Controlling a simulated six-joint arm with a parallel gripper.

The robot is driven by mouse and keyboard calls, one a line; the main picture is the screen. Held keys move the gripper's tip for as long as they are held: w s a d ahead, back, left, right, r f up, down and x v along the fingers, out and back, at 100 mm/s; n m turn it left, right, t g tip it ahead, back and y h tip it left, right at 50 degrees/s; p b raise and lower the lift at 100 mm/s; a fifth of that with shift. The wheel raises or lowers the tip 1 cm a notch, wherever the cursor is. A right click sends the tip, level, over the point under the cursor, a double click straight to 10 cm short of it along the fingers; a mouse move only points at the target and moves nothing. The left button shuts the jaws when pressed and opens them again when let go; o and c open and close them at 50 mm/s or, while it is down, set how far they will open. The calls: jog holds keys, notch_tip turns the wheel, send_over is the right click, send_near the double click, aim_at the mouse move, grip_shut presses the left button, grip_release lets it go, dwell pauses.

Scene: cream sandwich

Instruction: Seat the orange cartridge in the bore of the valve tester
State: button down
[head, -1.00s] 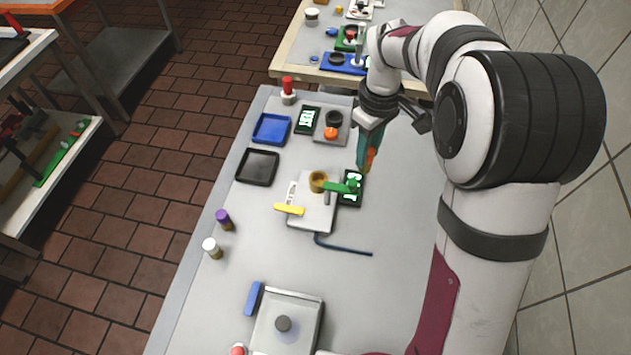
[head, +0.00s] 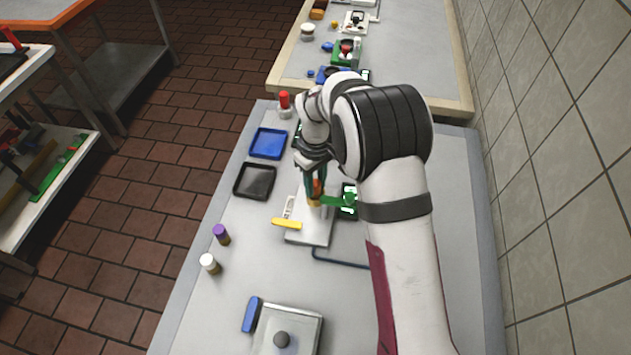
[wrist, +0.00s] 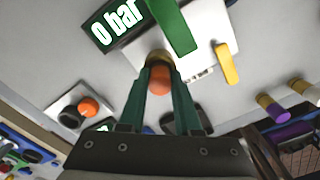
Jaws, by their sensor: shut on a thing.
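The valve tester (head: 309,238) is a pale plate with a brass bore (head: 313,203), a green lever (head: 333,202) and a yellow handle (head: 287,223). Its black display (wrist: 117,22) reads "0 bar" in the wrist view. My gripper (head: 317,186) points down over the bore, its green fingers shut on the orange cartridge (head: 318,187). In the wrist view the orange cartridge (wrist: 159,82) sits between the fingertips, in line with the brass ring (wrist: 158,58). I cannot tell whether its lower end is inside the bore; the fingers and ring hide it.
A blue tray (head: 268,143) and a black tray (head: 255,181) lie to the left. A purple-capped bottle (head: 221,234) and a white-capped one (head: 209,263) stand near the left edge. A grey block with an orange knob (wrist: 88,107) shows in the wrist view.

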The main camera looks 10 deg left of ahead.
aim_at(316, 183)
jog(key=shift+f, duration=0.15)
jog(key=c, duration=0.6)
grip_release()
notch_tip(316, 183, up, 12)
jog(key=s+d+r+m, duration=0.6)
jog(key=s+d+r, duration=0.1)
jog(key=s+d, duration=0.25)
jog(key=s+d+f+m+y, duration=0.1)
jog(key=s+d+m, duration=0.2)
jog(key=s, duration=0.7)
jog(key=s+d+f+m, duration=0.1)
jog(key=s+d+m, duration=0.2)
jog(key=s+m, duration=0.4)
jog(key=s, duration=0.2)
jog(key=shift+s+f+y, duration=0.3)
jog(key=shift+s+y, duration=0.05)
jog(key=shift+y, duration=0.05)
